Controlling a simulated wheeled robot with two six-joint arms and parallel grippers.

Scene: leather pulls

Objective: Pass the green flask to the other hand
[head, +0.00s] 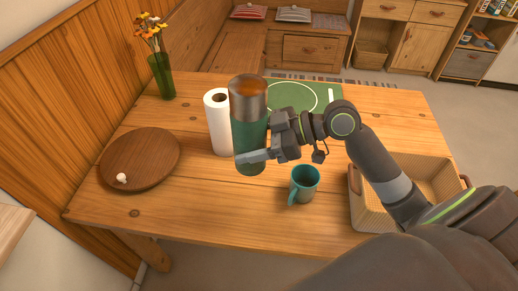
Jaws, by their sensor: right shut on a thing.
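The green flask (248,133) has a dark green body and a metallic, brownish top. It is upright over the middle of the wooden table. My right gripper (254,155) comes in from the right and is shut on the flask's lower body. I cannot tell whether the flask's base touches the table. My left gripper is not in view.
A paper towel roll (217,122) stands just left of the flask. A teal mug (304,183) stands in front right. A round wooden board (140,160) with a small white item lies left. A wicker basket (435,178) is right; a flower vase (161,76) stands back left.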

